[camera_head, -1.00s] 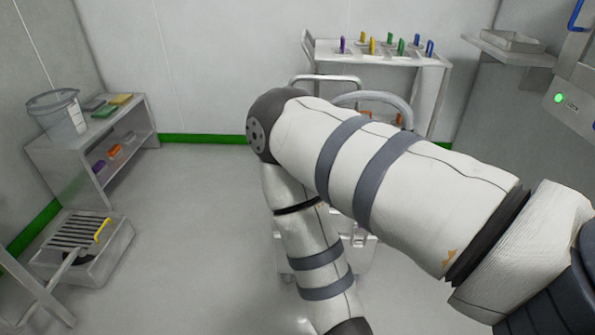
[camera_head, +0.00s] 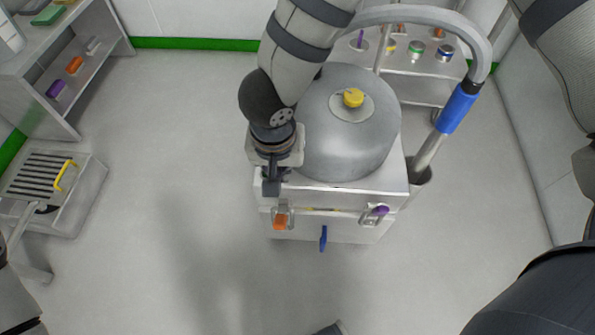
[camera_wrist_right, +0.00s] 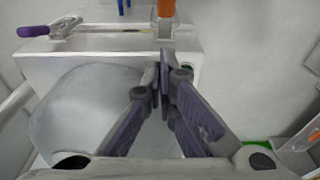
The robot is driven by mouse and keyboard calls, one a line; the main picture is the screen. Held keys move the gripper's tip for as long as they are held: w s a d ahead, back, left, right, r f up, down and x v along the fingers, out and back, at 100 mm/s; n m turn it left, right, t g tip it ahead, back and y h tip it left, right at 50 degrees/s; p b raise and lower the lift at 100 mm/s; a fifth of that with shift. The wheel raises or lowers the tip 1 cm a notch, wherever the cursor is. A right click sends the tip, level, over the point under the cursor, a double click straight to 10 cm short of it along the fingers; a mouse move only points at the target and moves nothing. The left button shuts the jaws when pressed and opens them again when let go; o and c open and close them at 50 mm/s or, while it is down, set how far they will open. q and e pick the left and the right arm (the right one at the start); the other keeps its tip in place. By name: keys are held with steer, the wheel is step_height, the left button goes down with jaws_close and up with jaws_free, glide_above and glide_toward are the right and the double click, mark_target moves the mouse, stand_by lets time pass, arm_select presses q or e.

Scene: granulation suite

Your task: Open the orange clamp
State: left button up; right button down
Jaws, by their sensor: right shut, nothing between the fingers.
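The orange clamp (camera_head: 281,222) is on the front face of a white and metal box-shaped unit (camera_head: 345,232), near its left end. In the right wrist view the clamp's orange handle (camera_wrist_right: 166,8) shows at the top edge, cut off by the frame. My right gripper (camera_head: 271,188) points down at the unit's front left top edge, just above and slightly left of the clamp, apparently apart from it. In the wrist view its fingertips (camera_wrist_right: 161,72) are together with nothing between them. My left gripper is not in view.
A purple-handled clamp (camera_head: 381,211) is at the front's right end, with a blue handle (camera_head: 323,238) between. A grey dome (camera_head: 350,140) with a yellow knob (camera_head: 353,98) stands on top. A hose with a blue grip (camera_head: 457,110) is at right.

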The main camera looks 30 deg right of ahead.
steer(key=b, duration=0.3)
glide_above(283, 213)
steer(key=w+d, duration=0.1)
step_height(283, 213, down, 10)
steer(key=shift+w+r, duration=0.15)
steer(key=shift+r, duration=0.05)
steer(key=shift+s+a+f, duration=0.2)
steer(key=shift+s+f, duration=0.1)
steer(key=shift+f, duration=0.2)
steer(key=shift+s+a+f, duration=0.2)
steer(key=shift+s+f, duration=0.1)
steer(key=shift+f, duration=0.2)
steer(key=shift+s+a+f, duration=0.2)
steer(key=shift+s+f, duration=0.1)
steer(key=shift+f, duration=0.2)
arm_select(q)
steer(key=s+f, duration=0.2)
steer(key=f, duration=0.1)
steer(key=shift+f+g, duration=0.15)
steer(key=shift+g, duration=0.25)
